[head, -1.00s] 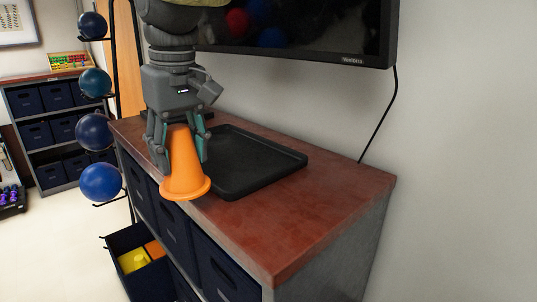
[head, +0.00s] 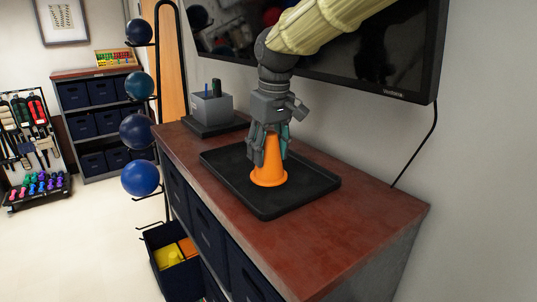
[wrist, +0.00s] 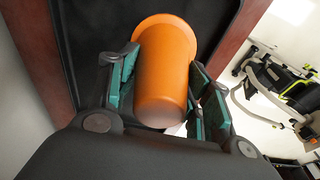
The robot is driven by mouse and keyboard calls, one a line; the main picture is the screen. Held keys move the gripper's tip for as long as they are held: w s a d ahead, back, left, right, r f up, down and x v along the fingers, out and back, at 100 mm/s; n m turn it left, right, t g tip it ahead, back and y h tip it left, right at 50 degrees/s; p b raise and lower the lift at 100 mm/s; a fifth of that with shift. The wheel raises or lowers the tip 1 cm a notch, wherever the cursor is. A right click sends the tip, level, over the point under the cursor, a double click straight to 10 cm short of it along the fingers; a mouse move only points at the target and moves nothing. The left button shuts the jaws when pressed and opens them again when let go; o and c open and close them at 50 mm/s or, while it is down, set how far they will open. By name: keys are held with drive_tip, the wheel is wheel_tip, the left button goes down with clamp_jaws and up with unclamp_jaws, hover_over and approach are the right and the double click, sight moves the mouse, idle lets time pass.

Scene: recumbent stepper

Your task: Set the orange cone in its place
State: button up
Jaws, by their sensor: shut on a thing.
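The orange cone (head: 269,167) is upright over the black tray (head: 290,204), its wide base down, at or just above the tray floor; I cannot tell if it touches. My gripper (head: 269,150) points down from above, with its fingers on both sides of the cone's upper part, shut on it. In the wrist view, the cone (wrist: 164,75) sits between the green finger pads of my gripper (wrist: 165,90), with its wide base over the tray (wrist: 85,40). The rest of the tray is empty.
The tray lies on a reddish-brown cabinet top (head: 345,230). A grey box on a dark base (head: 212,108) stands behind it. A wall screen (head: 390,60) hangs close to my arm. Blue balls on a rack (head: 140,178) stand left. The cabinet's right end is clear.

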sight(269, 162)
drive_tip(key=shift+w+d+f+p, duration=0.15)
drive_tip(key=shift+f+p, duration=0.05)
drive_tip(key=shift+p, duration=0.1)
drive_tip(key=shift+f+p, duration=0.95)
drive_tip(key=shift+f, duration=0.55)
drive_tip(key=shift+f, duration=0.2)
drive_tip(key=o, duration=1)
drive_tip(key=shift+o, duration=0.2)
drive_tip(key=shift+r, duration=0.1)
drive_tip(key=r+b, duration=0.2)
drive_tip(key=r, duration=0.2)
drive_tip(key=s+r+b, duration=0.1)
drive_tip(key=r, duration=0.3)
drive_tip(key=d+r+b, duration=0.1)
drive_tip(key=r+b, duration=0.1)
drive_tip(key=r, duration=0.2)
drive_tip(key=shift+s+b, duration=0.25)
drive_tip(key=shift+b, duration=0.05)
